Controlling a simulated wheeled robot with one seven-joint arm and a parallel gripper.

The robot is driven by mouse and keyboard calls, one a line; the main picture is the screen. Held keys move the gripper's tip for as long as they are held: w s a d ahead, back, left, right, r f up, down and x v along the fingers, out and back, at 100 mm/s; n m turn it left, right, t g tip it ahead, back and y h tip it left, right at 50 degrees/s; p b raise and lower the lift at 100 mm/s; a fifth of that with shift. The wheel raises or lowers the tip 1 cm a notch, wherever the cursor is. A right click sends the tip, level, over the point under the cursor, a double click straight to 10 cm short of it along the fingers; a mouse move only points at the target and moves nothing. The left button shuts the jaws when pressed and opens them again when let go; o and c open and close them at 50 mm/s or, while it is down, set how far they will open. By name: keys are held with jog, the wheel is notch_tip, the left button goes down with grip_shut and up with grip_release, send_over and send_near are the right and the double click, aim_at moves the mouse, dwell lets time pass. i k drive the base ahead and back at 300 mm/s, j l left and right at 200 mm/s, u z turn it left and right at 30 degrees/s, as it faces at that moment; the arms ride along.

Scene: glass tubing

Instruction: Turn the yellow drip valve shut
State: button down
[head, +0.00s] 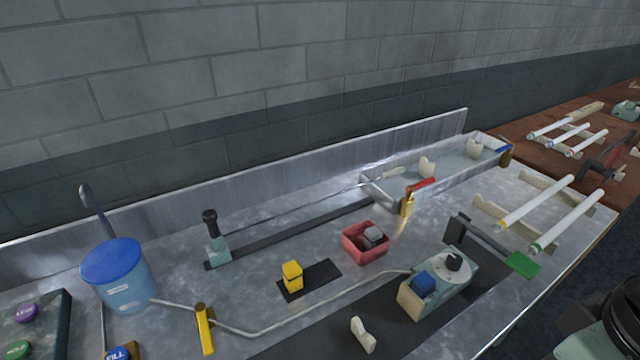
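The yellow drip valve (205,330) sits on a thin grey pipe at the lower left of the head view. Its yellow lever points toward the bottom of the picture, at a steep angle to the pipe. I cannot tell from this whether it is open or closed. The pipe (300,321) runs from the foot of a blue-lidded bucket (127,286) past the valve, then on to the right toward a pale green machine. My gripper is not in view, and nothing is seen touching the valve.
A yellow block (292,275) on a dark pad, a red bin (365,244) and the pale green machine (438,284) stand right of the valve. A white peg (363,335) is near the front. A trough (440,186) with a red-handled tap (409,198) lies farther back.

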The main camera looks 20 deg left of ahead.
aim_at(200, 308)
jog(key=u, duration=1.8)
jog(key=i, duration=0.15)
